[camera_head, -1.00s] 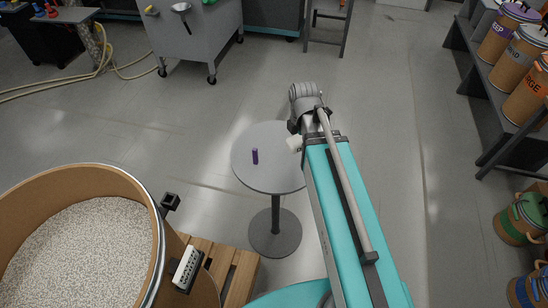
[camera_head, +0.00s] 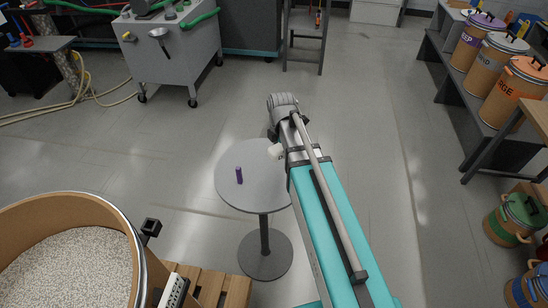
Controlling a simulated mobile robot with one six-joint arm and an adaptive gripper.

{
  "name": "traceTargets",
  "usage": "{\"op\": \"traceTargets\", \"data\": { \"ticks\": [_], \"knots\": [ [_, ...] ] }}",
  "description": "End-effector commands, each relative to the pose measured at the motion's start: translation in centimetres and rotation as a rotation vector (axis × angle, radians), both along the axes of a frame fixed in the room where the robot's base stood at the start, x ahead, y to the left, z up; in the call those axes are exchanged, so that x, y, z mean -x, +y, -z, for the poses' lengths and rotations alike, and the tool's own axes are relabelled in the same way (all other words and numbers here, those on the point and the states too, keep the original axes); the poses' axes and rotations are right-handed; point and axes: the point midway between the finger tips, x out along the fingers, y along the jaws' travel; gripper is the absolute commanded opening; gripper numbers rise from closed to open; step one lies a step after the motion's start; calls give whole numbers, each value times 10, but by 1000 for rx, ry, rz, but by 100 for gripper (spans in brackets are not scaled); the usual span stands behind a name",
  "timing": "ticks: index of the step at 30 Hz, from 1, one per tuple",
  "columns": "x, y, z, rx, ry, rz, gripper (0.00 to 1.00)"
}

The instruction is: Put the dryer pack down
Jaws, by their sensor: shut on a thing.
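My gripper (camera_head: 275,151) is at the end of my teal arm, above the right side of the small round grey table (camera_head: 228,192). Its fingers are mostly hidden behind my wrist. A small white thing, seemingly the dryer pack (camera_head: 275,152), shows beside the wrist, held by the gripper. I cannot tell how far above the tabletop it is. A small purple cylinder (camera_head: 239,175) stands upright on the table, left of my gripper and apart from it.
A grey cart (camera_head: 175,50) is at the back. Shelved drums (camera_head: 515,88) line the right. Floor between is clear.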

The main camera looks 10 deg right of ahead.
Motion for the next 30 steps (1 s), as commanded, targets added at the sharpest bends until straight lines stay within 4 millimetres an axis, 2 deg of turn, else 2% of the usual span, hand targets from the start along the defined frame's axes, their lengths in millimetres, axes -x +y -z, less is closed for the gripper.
{"op": "traceTargets", "data": {
  "ticks": [1,4,15,21,30],
  "knots": [
    [-14,-1,8,0,0,0,18],
    [-31,-3,16,0,0,1,18],
    [-58,-6,52,0,0,1,18],
    [-67,-7,62,0,0,1,18],
    [-67,-7,62,0,0,1,18]
  ]
}}
